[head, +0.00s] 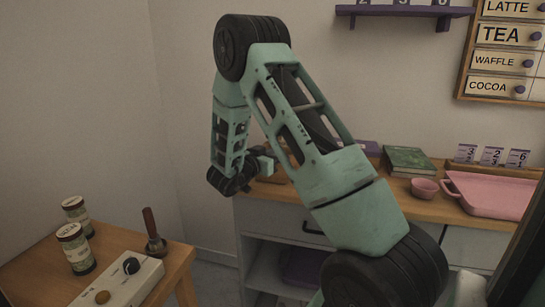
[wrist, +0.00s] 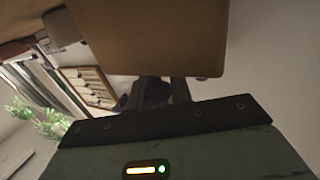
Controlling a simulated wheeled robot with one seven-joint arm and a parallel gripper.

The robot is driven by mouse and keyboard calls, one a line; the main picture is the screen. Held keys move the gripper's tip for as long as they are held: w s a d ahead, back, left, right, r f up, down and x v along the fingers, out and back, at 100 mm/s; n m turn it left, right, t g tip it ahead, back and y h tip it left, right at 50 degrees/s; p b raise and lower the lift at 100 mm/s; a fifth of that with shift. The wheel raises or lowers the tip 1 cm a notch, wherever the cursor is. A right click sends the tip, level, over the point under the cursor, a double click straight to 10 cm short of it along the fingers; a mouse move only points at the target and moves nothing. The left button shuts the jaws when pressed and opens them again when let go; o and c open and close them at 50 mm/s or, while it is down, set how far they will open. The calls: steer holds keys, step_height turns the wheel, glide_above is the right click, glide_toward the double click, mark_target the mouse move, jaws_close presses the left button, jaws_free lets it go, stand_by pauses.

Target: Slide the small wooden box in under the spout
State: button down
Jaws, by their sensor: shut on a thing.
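The small wooden box (wrist: 150,40) fills the upper middle of the wrist view, close to the camera, as a plain brown block. My gripper (wrist: 162,92) is shut on it; its dark fingers reach up to the box's lower edge. In the head view my gripper (head: 264,163) is at the left end of the back counter, partly behind my own arm. A bit of brown (head: 276,177) shows beside it, and I cannot tell there how the box meets the counter. I cannot make out the spout in either view; my arm covers part of the counter.
The wooden back counter (head: 448,208) holds a green book (head: 408,160), a pink bowl (head: 424,188), a pink tray (head: 490,196) and number cards (head: 491,156). The left table (head: 40,272) holds two jars (head: 76,247), a wooden-handled tool (head: 153,236) and a white knobbed unit (head: 118,284).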

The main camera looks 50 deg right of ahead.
steer(key=c, duration=1.3)
jaws_free()
steer(key=shift+o, duration=0.2)
steer(key=shift+a, duration=0.1)
steer(key=a+b, duration=0.1)
steer(key=a, duration=1.6)
steer(key=shift+a, duration=0.15)
steer(key=shift+c, duration=0.2)
